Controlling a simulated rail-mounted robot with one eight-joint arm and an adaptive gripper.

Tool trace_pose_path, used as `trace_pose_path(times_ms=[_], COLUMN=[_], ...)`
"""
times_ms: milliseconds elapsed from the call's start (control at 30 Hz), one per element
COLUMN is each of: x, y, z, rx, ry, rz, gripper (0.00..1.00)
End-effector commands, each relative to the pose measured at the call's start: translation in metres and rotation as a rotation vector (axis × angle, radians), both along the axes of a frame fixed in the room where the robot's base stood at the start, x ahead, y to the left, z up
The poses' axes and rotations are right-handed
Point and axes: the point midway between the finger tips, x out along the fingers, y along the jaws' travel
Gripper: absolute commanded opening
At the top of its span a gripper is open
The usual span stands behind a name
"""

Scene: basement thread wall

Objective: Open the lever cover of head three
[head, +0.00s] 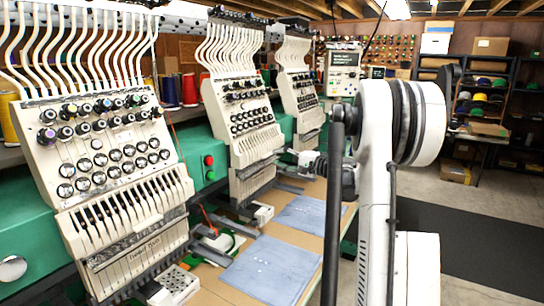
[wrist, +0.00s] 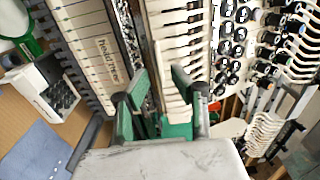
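Head three (head: 303,88) is the farthest of the three cream embroidery heads in the head view. The wrist view shows a cream head close up, with a handwritten label (wrist: 107,62) that seems to read "head three". Beside the label is a dark strip, then a row of cream slotted lever pieces (wrist: 182,45); I cannot tell which part is the lever cover or whether it is open. My gripper (wrist: 155,90) is open in front of these pieces. A cream piece shows between its fingers; contact cannot be told.
Two nearer heads (head: 105,150) (head: 243,115) stand along the green machine beam at left. Blue cloths (head: 272,268) lie on the tan table below. A control panel (head: 343,72) stands behind my arm.

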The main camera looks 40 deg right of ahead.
Motion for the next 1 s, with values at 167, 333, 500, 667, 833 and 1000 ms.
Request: trace_pose_path(times_ms=[167, 333, 500, 667, 833, 1000], x=[0.021, 0.030, 0.031, 0.030, 0.030, 0.030], y=[0.007, 0.010, 0.010, 0.010, 0.010, 0.010], z=[0.000, 0.000, 0.000, 0.000, 0.000, 0.000], rx=[0.000, 0.000, 0.000, 0.000, 0.000, 0.000], ry=[0.000, 0.000, 0.000, 0.000, 0.000, 0.000], rz=[0.001, 0.000, 0.000, 0.000, 0.000, 0.000], gripper=[0.24, 0.24, 0.24, 0.17, 0.00, 0.00])
